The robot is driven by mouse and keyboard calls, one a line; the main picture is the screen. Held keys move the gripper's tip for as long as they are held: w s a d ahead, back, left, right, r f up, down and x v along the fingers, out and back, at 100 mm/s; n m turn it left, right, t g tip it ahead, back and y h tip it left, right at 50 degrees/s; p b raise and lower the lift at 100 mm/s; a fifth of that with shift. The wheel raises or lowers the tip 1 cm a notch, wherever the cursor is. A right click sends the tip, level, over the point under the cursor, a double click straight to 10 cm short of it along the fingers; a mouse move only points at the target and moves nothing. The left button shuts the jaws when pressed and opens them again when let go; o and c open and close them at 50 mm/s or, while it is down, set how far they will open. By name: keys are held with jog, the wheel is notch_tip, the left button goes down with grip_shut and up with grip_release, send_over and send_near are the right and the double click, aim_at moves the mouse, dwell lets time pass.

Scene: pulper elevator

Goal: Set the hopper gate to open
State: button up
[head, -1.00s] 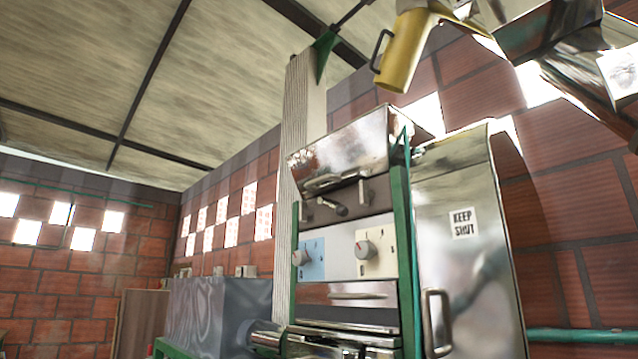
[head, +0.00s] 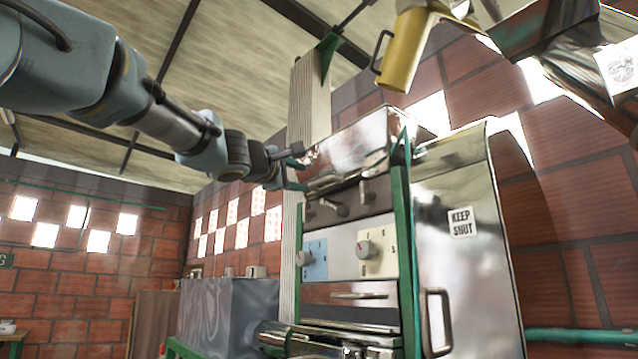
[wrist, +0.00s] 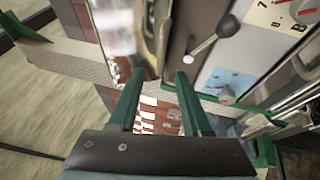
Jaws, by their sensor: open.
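The shiny metal hopper box (head: 345,150) sits atop the green-framed machine. Below it, a dark panel (head: 350,198) carries short levers, one with a dark rounded end (head: 342,210). A lever with a dark knob (wrist: 226,25) also shows in the wrist view, slanting right of my fingers. No label tells me which lever works the hopper gate, and I cannot read its setting. My gripper (head: 300,170) is open and empty at the left end of the hopper front. In the wrist view its two green fingers (wrist: 160,75) are apart, left of and below the lever.
Dial knobs sit on a blue plate (head: 314,259) and a cream plate (head: 376,252) below the levers. A grey box (head: 225,320) stands at lower left.

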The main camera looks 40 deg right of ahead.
aim_at(316, 183)
jog(key=p+x, duration=0.4)
jog(key=x, duration=0.4)
jog(key=shift+w+d, duration=0.1)
jog(key=shift+d, duration=0.15)
jog(key=shift+w+d, duration=0.15)
jog(key=shift+d, duration=0.25)
grip_shut()
dwell(0.7)
